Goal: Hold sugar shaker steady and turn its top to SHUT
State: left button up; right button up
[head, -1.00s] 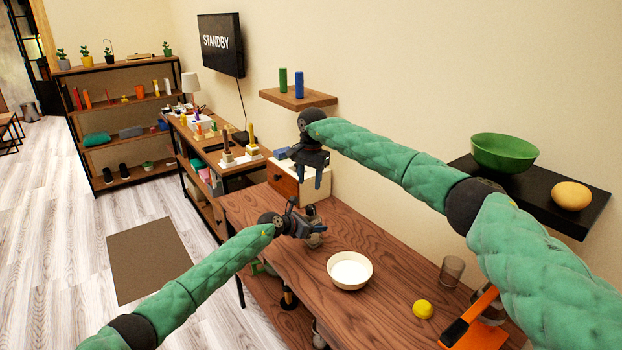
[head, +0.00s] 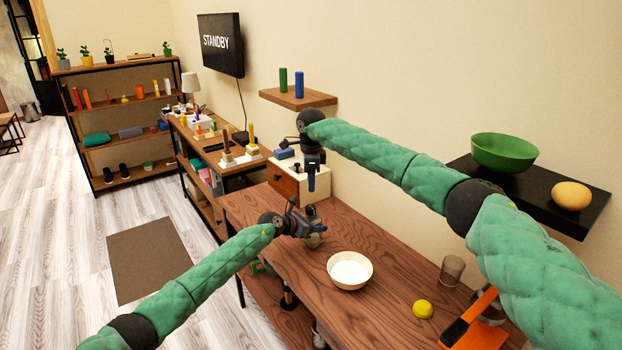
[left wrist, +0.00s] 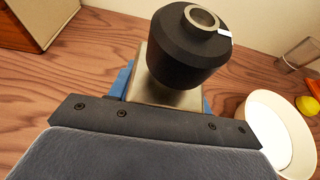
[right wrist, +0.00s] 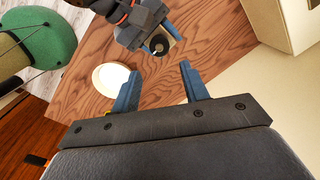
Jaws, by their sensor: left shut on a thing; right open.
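The sugar shaker has a boxy pale metal body and a round black top (left wrist: 188,48) with a metal ring and a small white mark at its edge. Its body is between the blue fingers of my left gripper (left wrist: 165,92), which is shut on it. In the head view my left gripper (head: 305,228) hides much of the shaker (head: 316,241). My right gripper (head: 312,187) is open and empty, above and beyond the shaker. In the right wrist view the shaker's top (right wrist: 158,44) lies past the open fingertips (right wrist: 158,80), not between them. I cannot read the top's setting.
A cream bowl (head: 350,271) stands close to the shaker on the wooden table (head: 270,235). A glass (head: 452,270), a lemon (head: 423,309) and an orange-framed object (head: 470,323) are farther right. A cream box with a drawer (head: 313,181) stands behind the right gripper.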

aim_at(311, 206)
jog(key=f, duration=1.1)
jog(key=shift+w+f, duration=0.25)
jog(key=shift+w, duration=0.05)
jog(key=c, duration=0.7)
